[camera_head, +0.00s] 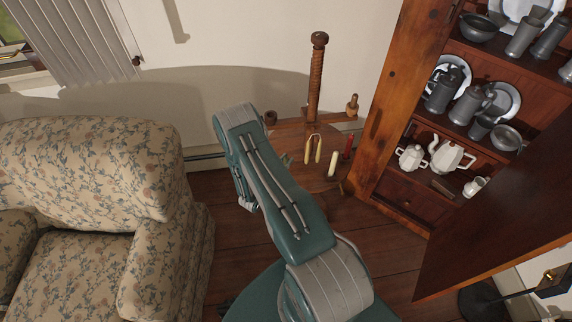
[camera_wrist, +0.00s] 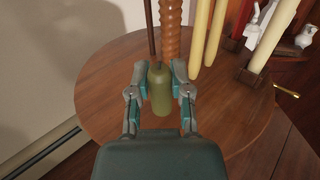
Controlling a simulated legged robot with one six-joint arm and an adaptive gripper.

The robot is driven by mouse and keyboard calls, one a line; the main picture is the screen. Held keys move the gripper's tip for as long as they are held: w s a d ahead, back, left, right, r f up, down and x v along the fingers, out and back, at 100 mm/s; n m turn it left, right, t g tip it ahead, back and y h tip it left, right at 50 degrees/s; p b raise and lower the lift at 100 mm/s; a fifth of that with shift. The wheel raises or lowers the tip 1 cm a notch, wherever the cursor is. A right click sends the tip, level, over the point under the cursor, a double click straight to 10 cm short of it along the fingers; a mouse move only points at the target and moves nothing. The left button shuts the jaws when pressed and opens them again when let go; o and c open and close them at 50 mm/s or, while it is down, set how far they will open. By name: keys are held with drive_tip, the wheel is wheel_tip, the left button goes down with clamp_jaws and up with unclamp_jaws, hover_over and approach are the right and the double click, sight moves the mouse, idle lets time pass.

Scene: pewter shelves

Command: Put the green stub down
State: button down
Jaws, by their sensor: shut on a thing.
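The green stub (camera_wrist: 161,94) is a short olive-green cylinder with a narrower top, upright between my fingers in the wrist view. My gripper (camera_wrist: 161,76) is shut on it from both sides. Behind and below it is the round wooden table (camera_wrist: 105,88). I cannot tell whether the stub's base touches the tabletop.
A twisted wooden post (camera_head: 316,80) rises at the table's back. A pale candle (camera_head: 332,164), a red candle (camera_head: 348,146) and a hanging yellow pair (camera_head: 313,149) are to the right. A floral armchair (camera_head: 90,170) stands left, an open cabinet (camera_head: 392,90) right. The table's left side looks clear.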

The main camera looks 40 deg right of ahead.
drive_tip(key=shift+w+d+f, duration=0.15)
drive_tip(key=shift+w+f, duration=0.05)
drive_tip(key=shift+f, duration=0.15)
drive_tip(key=shift+w+f, duration=0.1)
drive_tip(key=shift+f, duration=1.5)
drive_tip(key=c, duration=0.5)
unclamp_jaws()
drive_tip(key=shift+c, duration=0.2)
